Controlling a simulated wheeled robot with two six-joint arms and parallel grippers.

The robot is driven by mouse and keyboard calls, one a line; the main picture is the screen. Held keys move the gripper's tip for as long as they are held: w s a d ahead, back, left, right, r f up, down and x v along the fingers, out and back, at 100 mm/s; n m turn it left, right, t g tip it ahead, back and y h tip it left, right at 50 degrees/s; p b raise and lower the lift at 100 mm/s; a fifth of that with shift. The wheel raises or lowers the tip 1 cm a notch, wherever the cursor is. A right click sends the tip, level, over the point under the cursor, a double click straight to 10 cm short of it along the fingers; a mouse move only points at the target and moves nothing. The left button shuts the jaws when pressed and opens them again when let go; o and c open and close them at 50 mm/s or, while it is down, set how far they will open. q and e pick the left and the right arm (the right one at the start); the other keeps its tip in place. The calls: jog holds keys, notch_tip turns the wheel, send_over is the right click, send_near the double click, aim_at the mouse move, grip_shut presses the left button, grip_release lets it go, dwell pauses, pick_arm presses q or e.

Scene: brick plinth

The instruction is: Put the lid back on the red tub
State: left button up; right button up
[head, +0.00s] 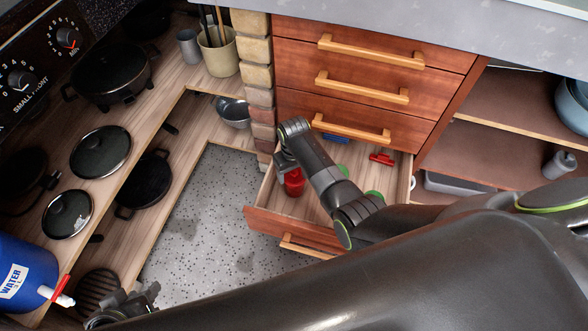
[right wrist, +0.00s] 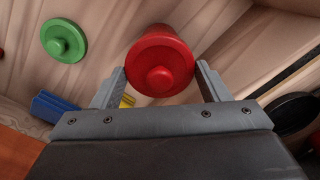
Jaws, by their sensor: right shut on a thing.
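The red tub (head: 294,186) stands in the open drawer, near its left end, directly under my right gripper (head: 286,166). In the right wrist view the round red lid (right wrist: 160,78), with a knob at its middle, lies between the two fingers of my right gripper (right wrist: 162,72), which is shut on it. Red tub wall (right wrist: 160,36) shows behind the lid. The lid is at the tub's top, but I cannot tell whether it is fully seated. My left gripper (head: 128,302) is low at the left, away from the drawer; its jaw opening is unclear.
The drawer (head: 262,218) also holds a green lidded thing (right wrist: 64,40), a blue block (right wrist: 52,106), a yellow piece (right wrist: 127,101) and a red item (head: 381,158). Brick pillar (head: 258,85) stands left of the drawers. A blue water container (head: 22,272) and pans stand at left.

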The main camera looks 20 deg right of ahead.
jog(key=shift+p, duration=0.3)
dwell(0.5)
jog(key=shift+f+p, duration=0.15)
jog(key=shift+p, duration=0.35)
dwell(1.3)
jog(key=o, duration=1.1)
jog(key=shift+o, duration=0.2)
